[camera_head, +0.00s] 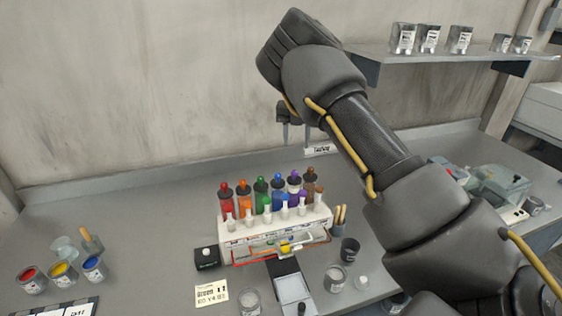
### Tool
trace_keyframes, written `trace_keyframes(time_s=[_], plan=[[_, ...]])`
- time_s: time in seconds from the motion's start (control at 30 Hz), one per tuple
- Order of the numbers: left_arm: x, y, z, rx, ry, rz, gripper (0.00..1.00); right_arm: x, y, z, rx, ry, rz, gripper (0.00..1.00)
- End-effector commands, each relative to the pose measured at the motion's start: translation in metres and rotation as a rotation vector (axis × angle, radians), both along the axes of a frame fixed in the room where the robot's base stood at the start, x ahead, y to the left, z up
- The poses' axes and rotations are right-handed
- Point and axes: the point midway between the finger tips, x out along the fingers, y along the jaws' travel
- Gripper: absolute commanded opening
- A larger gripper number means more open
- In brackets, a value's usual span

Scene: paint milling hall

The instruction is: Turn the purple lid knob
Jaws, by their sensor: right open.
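A white rack (270,229) stands on the grey bench with a row of coloured bottles in red, orange, green, blue, purple and brown. White taps or nozzles stand along the rack front and partly cover the bottles. My right gripper (297,134) is open and empty, fingers pointing down, above and behind the bottles in the picture and apart from them. My left gripper is out of view.
Open paint cans in red (31,279), yellow (64,273) and blue (94,268) stand at left. A black box (207,257), a note card (212,294) and a dark cup (349,249) surround the rack. A shelf (450,50) with tins hangs at upper right.

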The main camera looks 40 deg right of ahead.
Motion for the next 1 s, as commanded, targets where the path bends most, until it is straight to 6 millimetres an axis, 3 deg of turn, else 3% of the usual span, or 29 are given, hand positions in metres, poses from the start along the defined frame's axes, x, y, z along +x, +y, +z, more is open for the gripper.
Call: trace_keyframes(time_s=[0.27, 0.43, 0.7, 0.83, 1.0], plan=[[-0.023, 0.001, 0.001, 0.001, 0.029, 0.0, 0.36, 0.006, 0.009, -0.005, 0.002, 0.0, 0.014, 0.42], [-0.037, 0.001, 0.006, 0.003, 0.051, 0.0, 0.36, 0.006, 0.01, -0.029, 0.001, 0.004, 0.016, 0.42], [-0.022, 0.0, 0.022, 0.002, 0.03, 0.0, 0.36, 0.004, 0.008, -0.078, 0.001, 0.003, 0.013, 0.42], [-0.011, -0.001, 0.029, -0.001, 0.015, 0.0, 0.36, 0.004, 0.007, -0.094, 0.001, 0.001, 0.012, 0.42], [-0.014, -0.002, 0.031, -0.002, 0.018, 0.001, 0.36, 0.004, 0.007, -0.106, 0.001, -0.001, 0.012, 0.42]])
